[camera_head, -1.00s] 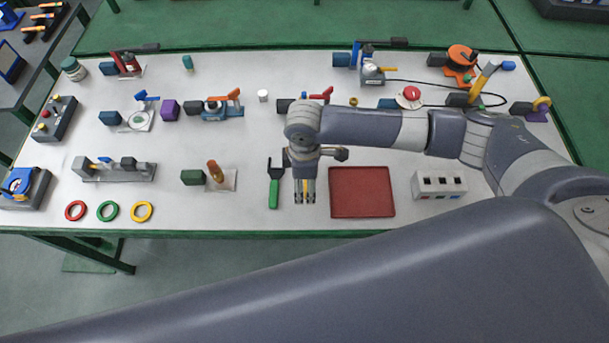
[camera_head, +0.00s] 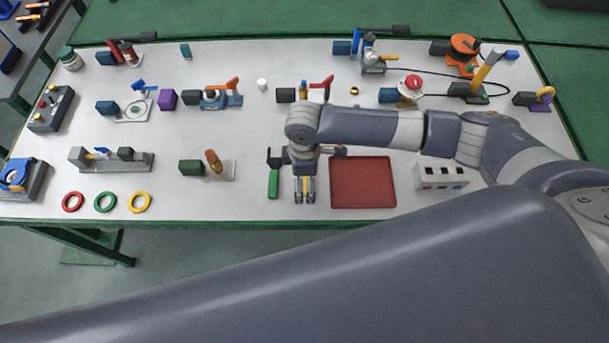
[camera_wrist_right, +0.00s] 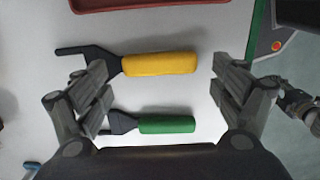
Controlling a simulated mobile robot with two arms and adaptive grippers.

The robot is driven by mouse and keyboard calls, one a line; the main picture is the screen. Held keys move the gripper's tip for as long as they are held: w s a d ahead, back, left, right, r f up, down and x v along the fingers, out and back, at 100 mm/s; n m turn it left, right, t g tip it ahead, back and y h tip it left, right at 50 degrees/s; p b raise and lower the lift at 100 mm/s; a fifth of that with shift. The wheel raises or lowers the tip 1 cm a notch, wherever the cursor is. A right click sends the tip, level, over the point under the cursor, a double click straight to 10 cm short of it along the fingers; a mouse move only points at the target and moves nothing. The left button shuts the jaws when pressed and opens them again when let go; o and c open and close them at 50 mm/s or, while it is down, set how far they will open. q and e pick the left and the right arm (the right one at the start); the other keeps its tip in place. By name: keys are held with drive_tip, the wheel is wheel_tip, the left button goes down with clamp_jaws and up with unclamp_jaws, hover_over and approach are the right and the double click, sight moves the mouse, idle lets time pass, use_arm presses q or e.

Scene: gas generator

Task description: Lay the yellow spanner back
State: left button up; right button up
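The yellow spanner (camera_wrist_right: 158,64), with a yellow handle and a dark forked head, lies flat on the white table in the right wrist view. My right gripper (camera_wrist_right: 158,88) is open and empty, its fingers wide apart. Its left finger overlaps the dark head in that view; the handle shows clear between the fingers. In the head view my right gripper (camera_head: 304,196) points down over the table and hides most of the yellow spanner. The green spanner (camera_head: 273,182) lies just left of it; it also shows in the right wrist view (camera_wrist_right: 166,124).
A red tray (camera_head: 362,183) lies just right of my right gripper, with a white socket block (camera_head: 441,176) beyond it. A brown-handled fixture (camera_head: 213,162) and coloured rings (camera_head: 105,202) are to the left. The table's front edge is close below the gripper.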

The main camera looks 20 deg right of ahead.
drive_tip(key=shift+r, duration=0.2)
wheel_tip(320, 180, up, 12)
drive_tip(key=shift+f, duration=0.15)
idle(0.4)
drive_tip(key=shift+s+f, duration=0.1)
